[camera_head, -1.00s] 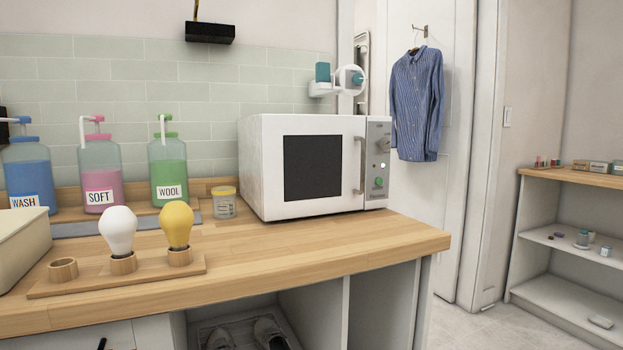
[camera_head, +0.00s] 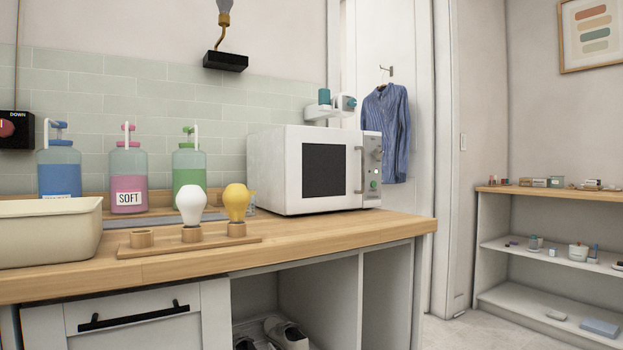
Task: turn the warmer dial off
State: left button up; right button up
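The white warmer (camera_head: 266,165), a microwave-like box with a dark window, stands on the wooden counter (camera_head: 330,232) against the tiled wall. Its control panel (camera_head: 373,170) is on the right side of its front and is seen at a steep angle. A grey dial (camera_head: 377,153) sits high on the panel, and a green knob or button (camera_head: 374,184) sits below it. The dial's setting is too small to read. Neither of my grippers is in view.
A bulb holder (camera_head: 190,243) with a white bulb (camera_head: 190,204) and a yellow bulb (camera_head: 236,202) stands on the counter. Dispenser bottles (camera_head: 128,178) and a cream bin (camera_head: 50,236) are at the left. A shelf unit (camera_head: 560,250) stands right. The floor between shows free room.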

aim_at(376, 153)
jog(key=i+l+u, duration=0.35)
jog(key=l, duration=0.35)
jog(key=i+l+u, duration=0.15)
jog(key=i+l, duration=0.15)
jog(key=i+l+u, duration=0.2)
jog(key=l, duration=0.25)
jog(key=i+l+u, duration=0.15)
jog(key=l, duration=0.3)
jog(key=i+l+u, duration=0.15)
jog(key=l, duration=0.25)
jog(key=l+u, duration=0.2)
jog(key=l, duration=0.25)
jog(key=i+l+u, duration=0.15)
jog(key=l, duration=0.35)
